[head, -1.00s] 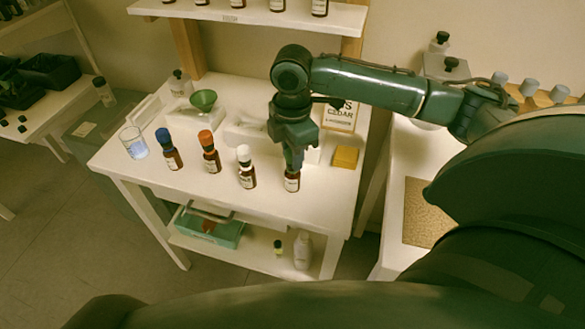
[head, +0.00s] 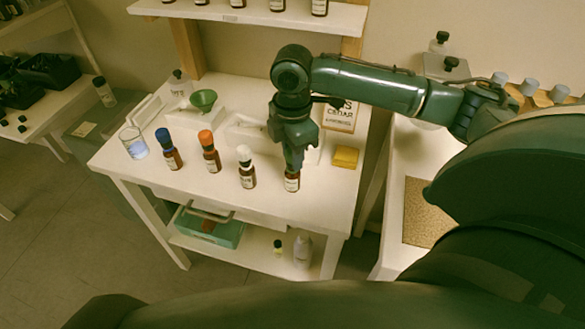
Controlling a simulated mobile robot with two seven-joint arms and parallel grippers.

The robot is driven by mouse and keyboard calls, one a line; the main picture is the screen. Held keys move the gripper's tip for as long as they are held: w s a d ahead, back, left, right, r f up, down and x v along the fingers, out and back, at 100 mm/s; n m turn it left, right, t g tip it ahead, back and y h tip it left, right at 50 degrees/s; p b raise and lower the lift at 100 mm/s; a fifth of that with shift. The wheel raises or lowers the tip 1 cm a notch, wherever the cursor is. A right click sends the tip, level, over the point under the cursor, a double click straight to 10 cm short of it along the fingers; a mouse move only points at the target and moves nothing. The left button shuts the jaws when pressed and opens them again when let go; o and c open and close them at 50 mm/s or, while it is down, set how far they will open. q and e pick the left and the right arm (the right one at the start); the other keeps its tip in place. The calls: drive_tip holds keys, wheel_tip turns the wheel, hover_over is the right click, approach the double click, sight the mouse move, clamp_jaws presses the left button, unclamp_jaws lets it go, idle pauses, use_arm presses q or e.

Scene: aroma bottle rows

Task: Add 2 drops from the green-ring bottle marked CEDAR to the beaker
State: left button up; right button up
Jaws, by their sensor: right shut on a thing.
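My right gripper (head: 293,166) points down at the right end of the bottle row and is shut on the top of a small brown bottle (head: 292,182). The bottle stands upright at the table's front; its cap and ring are hidden by the gripper, and its label is too small to read. The glass beaker (head: 133,143) stands at the table's left end with something pale blue on its lower part. A card reading CEDAR (head: 340,117) stands behind the gripper. My left gripper is not in view.
Brown bottles with blue (head: 169,153), orange (head: 210,154) and white (head: 246,170) tops stand between the beaker and my gripper. A green funnel (head: 203,99) is behind them. A yellow block (head: 345,157) lies at right. A shelf (head: 250,14) with bottles hangs above.

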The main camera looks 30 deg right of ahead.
idle(0.3)
